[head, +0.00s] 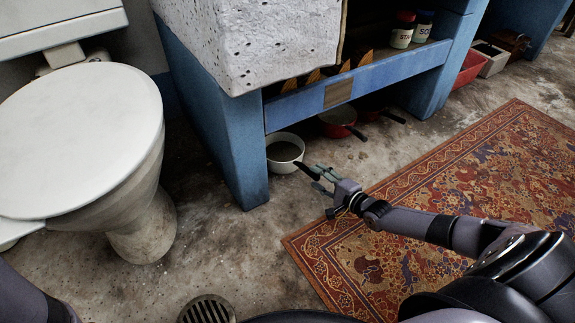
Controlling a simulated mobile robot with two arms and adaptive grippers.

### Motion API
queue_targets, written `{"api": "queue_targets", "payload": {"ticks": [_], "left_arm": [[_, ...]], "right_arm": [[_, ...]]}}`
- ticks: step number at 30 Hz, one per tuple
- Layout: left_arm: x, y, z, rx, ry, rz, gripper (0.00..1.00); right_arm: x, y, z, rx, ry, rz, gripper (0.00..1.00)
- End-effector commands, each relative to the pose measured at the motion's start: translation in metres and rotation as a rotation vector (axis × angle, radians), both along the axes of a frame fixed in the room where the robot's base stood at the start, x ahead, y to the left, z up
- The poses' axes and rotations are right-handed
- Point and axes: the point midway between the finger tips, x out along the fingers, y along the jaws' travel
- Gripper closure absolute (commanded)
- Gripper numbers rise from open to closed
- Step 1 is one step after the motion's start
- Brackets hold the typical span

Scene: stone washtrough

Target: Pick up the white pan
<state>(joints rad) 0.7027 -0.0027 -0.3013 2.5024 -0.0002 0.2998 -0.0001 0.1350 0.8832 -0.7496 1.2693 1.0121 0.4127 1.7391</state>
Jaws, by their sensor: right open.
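The white pan (281,166) sits on the concrete floor beside the blue leg of the washtrough stand, partly under its lower shelf. It has a dark inside, and its dark handle (306,171) points toward the lower right. My right gripper (315,176) reaches in from the right and is open at the handle's end. The fingers overlap the handle in the head view; I cannot tell whether they touch it. My left gripper is out of view; only part of my left arm shows at the lower left corner.
Red pans (337,116) with dark handles lie under the shelf (365,84) behind the white pan. The blue leg (240,150) stands close on its left. A toilet (80,140) is at the left, a patterned rug (450,190) at the right, and a floor drain (207,309) in front.

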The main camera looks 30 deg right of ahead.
Motion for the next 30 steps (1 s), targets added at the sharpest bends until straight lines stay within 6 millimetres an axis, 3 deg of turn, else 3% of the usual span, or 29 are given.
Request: {"api": "queue_targets", "payload": {"ticks": [5,15,25,30], "left_arm": [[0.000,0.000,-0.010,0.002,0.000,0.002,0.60],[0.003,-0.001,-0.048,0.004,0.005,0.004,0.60],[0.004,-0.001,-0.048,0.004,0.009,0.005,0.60],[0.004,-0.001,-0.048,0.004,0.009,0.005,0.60]], "right_arm": [[0.009,0.002,-0.004,0.000,-0.001,0.000,0.58],[0.049,0.011,-0.012,0.001,-0.003,0.000,0.58],[0.054,0.012,-0.010,-0.001,0.001,0.000,0.58],[0.054,0.012,-0.010,-0.001,0.001,0.000,0.69]]}}
